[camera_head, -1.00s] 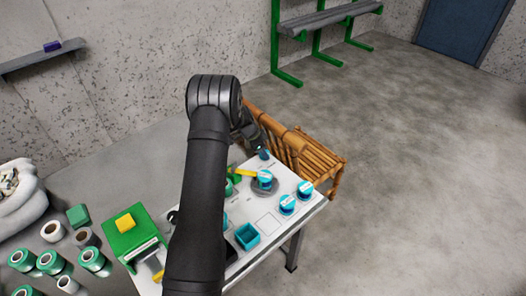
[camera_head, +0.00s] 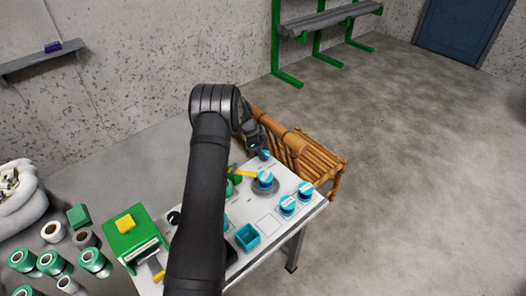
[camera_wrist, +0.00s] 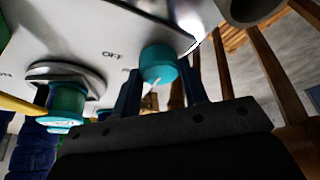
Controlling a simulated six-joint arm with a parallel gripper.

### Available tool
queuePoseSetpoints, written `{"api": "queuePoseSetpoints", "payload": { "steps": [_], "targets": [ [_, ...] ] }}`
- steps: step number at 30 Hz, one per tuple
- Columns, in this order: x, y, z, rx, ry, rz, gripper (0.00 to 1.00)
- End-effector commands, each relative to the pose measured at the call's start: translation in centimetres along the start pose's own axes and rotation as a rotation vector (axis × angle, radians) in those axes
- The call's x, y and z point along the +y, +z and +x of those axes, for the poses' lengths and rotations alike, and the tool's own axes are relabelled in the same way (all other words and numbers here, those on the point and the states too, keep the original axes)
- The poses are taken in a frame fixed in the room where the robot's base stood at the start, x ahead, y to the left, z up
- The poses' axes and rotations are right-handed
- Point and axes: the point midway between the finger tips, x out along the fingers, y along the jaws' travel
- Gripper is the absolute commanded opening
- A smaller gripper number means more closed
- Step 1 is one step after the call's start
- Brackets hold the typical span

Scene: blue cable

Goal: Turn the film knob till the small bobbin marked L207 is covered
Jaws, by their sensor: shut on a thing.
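My gripper (camera_wrist: 163,90) is shut on the teal film knob (camera_wrist: 158,65), with a dark blue finger on either side of it. The knob has a white pointer line, and "OFF" is printed on the panel beside it. The knob also shows in the head view (camera_head: 264,155), at the far end of the panel. A small bobbin (camera_head: 265,180) stands on a round grey base next to the knob. In the wrist view this bobbin (camera_wrist: 66,102) shows green sides and a teal labelled end. I cannot read L207 on any label.
Two more teal-topped bobbins (camera_head: 287,205) stand on the white panel (camera_head: 272,226), near a teal open box (camera_head: 247,237). A yellow bar (camera_head: 244,173) reaches the grey base. A bamboo chair (camera_head: 318,160) stands close behind the knob. Larger rolls (camera_head: 50,262) are at the left.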

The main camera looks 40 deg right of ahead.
Motion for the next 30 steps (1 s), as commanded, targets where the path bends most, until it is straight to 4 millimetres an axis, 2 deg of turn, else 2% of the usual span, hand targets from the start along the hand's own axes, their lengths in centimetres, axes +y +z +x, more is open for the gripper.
{"api": "queuePoseSetpoints", "payload": {
  "steps": [6, 7, 10, 18, 22, 26, 30],
  "targets": [
    [0.0, 0.1, 0.0, -0.002, 0.0, -0.001, 0.17],
    [0.0, 0.1, 0.0, -0.002, 0.0, -0.001, 0.44],
    [0.0, 0.1, 0.0, -0.001, 0.0, -0.001, 0.62],
    [0.0, 0.0, -0.1, -0.001, -0.001, -0.001, 0.62],
    [-0.1, 0.1, -0.9, -0.001, -0.002, -0.002, 0.62],
    [-0.1, 0.0, -3.1, 0.0, -0.004, -0.001, 0.62],
    [-0.1, 0.0, -6.5, 0.0, -0.005, -0.002, 0.62]
  ]
}}
